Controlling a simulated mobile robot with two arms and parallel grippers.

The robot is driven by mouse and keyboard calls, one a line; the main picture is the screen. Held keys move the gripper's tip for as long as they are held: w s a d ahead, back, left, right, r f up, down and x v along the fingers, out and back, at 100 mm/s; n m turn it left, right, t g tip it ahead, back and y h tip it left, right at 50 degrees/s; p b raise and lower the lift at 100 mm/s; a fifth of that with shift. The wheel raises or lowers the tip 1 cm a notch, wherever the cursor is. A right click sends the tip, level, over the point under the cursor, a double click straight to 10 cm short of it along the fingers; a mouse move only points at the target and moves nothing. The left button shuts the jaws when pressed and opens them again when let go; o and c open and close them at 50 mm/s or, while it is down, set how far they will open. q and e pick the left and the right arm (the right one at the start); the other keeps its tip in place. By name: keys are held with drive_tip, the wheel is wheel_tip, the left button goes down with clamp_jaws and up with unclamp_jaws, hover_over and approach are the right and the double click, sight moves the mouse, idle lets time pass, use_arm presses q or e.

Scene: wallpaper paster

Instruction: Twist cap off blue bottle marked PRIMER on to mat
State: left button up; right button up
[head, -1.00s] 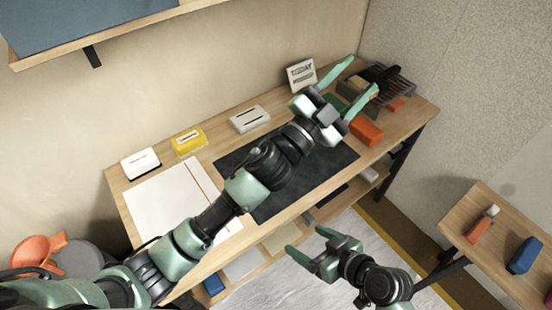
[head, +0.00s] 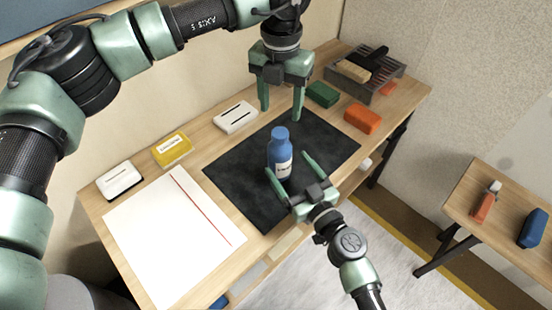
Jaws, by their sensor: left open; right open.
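The blue bottle (head: 279,152) is upright over the dark mat (head: 238,188), with a white label low on its side; the label's writing is too small to read. Its blue cap (head: 280,133) is on top. My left gripper (head: 280,117) is open, pointing down just above and behind the cap, apart from it in the picture. My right gripper (head: 287,163) is open at the bottle's front, its fingers to either side of the lower body. I cannot tell whether they touch it, and the bottle's base is partly hidden.
A white sheet with a red line (head: 170,235) lies left of the mat. White (head: 120,180) and yellow (head: 172,149) boxes line the back. Green (head: 322,94) and orange (head: 362,118) blocks and a grey crate (head: 345,82) are right. A side table (head: 500,215) stands far right.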

sight(275, 148)
drive_tip(key=shift+x, duration=3.85)
clamp_jaws()
